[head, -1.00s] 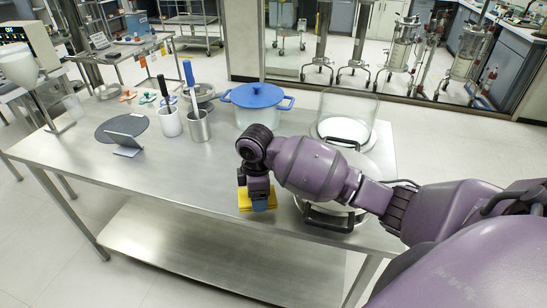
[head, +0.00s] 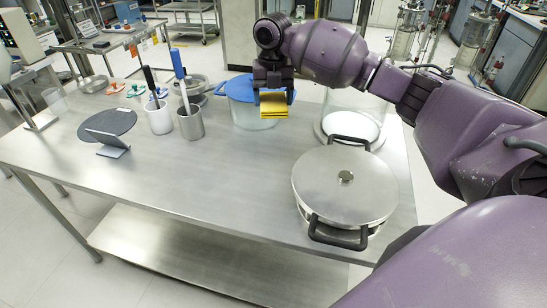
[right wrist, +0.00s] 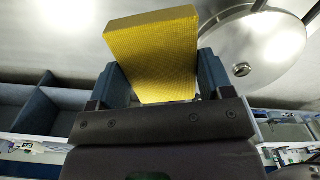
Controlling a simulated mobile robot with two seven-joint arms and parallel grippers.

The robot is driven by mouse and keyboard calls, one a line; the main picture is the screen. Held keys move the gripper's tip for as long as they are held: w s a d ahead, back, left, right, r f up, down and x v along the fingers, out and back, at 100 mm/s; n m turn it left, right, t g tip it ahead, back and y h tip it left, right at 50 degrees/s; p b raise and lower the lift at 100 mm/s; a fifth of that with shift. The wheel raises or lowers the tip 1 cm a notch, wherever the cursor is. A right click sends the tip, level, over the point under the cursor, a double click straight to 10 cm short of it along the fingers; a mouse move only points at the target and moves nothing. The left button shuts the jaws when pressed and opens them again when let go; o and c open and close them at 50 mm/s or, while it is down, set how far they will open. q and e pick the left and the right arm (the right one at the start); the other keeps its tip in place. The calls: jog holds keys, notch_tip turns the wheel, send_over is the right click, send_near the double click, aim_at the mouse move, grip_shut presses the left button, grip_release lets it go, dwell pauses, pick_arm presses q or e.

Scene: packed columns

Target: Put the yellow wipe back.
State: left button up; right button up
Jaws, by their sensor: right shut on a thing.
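The yellow wipe (head: 273,104) is a folded yellow pad held in my right gripper (head: 273,92). In the head view it is raised above the steel table, in front of the blue-lidded pot. The right wrist view shows the yellow wipe (right wrist: 155,55) clamped between the two fingers of the right gripper (right wrist: 155,82). My left gripper is not in view.
A steel pot with a flat lid (head: 345,185) and black handles stands on the right of the table (head: 200,190). Behind are a blue-lidded pot (head: 240,90) and a clear container (head: 355,115). Two cups (head: 190,124) hold tools. A dark disc (head: 106,124) and stand lie left. The front middle is clear.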

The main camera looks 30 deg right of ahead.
jog(key=shift+w+d+r+n, duration=0.2)
jog(key=shift+d+r+n, duration=0.05)
jog(key=shift+n, duration=0.05)
jog(key=shift+f, duration=0.15)
send_over(274, 160)
notch_tip(274, 160, down, 14)
jog(key=shift+f+b, duration=0.15)
jog(key=shift+b, duration=0.25)
jog(key=shift+f, duration=2.55)
jog(key=shift+f, duration=0.15)
jog(key=o, duration=0.8)
